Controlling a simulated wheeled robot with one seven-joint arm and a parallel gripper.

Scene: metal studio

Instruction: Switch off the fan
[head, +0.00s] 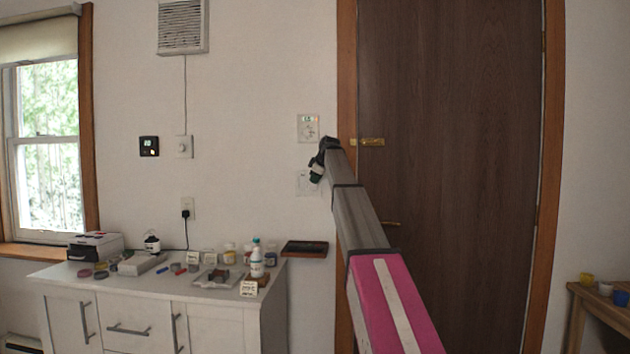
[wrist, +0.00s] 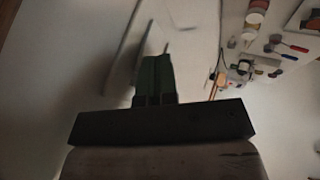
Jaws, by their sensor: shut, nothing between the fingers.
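A white louvred vent fan (head: 182,27) is high on the wall; whether it is running I cannot tell. A thin cord runs down from it to a white wall plate with a round knob (head: 184,146). Another white plate with a dial and a green label (head: 308,127) is by the door frame, and a plain light plate (head: 305,183) is below it. My gripper (head: 317,168) is in front of the wall between these two plates and partly covers the lower one. In the wrist view its dark green fingers (wrist: 155,78) are together and empty.
A dark thermostat (head: 149,146) is left of the knob plate. A white cabinet (head: 150,305) below carries several bottles, jars and tools. A dark tray (head: 305,248) is at its right. The brown door (head: 450,150) is behind my arm. The wall between the knob plate and my gripper is clear.

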